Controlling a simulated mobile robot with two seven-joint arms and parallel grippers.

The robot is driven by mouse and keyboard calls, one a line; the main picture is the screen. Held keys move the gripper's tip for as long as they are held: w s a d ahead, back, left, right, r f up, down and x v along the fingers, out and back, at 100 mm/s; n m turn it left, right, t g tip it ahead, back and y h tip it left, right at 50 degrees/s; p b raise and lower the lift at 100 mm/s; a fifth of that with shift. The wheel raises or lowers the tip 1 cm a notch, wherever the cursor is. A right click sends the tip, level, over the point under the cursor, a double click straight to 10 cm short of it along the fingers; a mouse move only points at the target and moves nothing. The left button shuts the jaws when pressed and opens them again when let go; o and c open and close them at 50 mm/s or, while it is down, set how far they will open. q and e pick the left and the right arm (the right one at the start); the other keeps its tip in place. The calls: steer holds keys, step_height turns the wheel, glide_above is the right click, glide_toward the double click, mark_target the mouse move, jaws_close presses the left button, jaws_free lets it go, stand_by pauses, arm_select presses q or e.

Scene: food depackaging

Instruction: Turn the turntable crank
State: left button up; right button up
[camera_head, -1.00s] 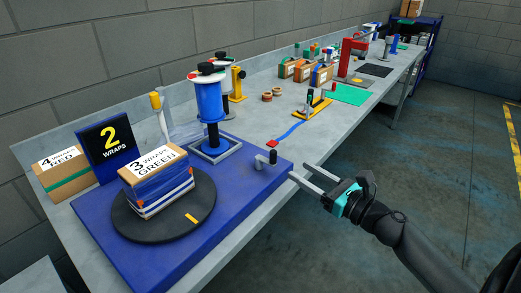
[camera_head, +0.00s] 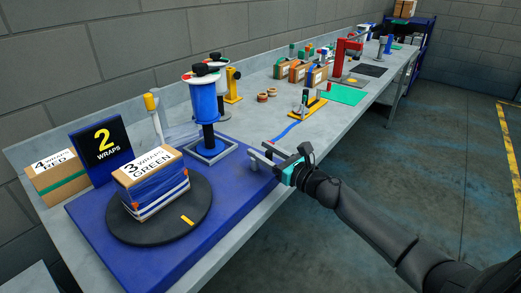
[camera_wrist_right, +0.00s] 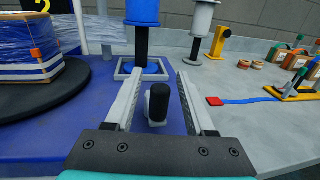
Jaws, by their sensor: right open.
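The turntable (camera_head: 140,233) is a black disc on a blue base (camera_head: 206,232), with a box (camera_head: 155,178) labelled "3 wraps green" on it, wrapped in blue film. The crank is at the base's right end; its upright black handle (camera_wrist_right: 158,102) and light grey base show in the right wrist view. My right gripper (camera_head: 260,154) is open, its fingers on either side of the crank handle, with gaps on both sides in the wrist view (camera_wrist_right: 158,85). In the head view the gripper mostly hides the crank. My left gripper is not in view.
A blue film roll (camera_head: 204,100) stands on a post behind the crank. A sign reading "2 wraps" (camera_head: 102,147) and a box labelled "4 wraps red" (camera_head: 57,183) stand behind the turntable. A yellow tool (camera_head: 307,108) with a blue strip lies further along the bench.

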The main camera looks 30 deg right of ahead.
steer(key=shift+w+a, duration=0.15)
steer(key=shift+w, duration=0.4)
jaws_close()
stand_by(0.4)
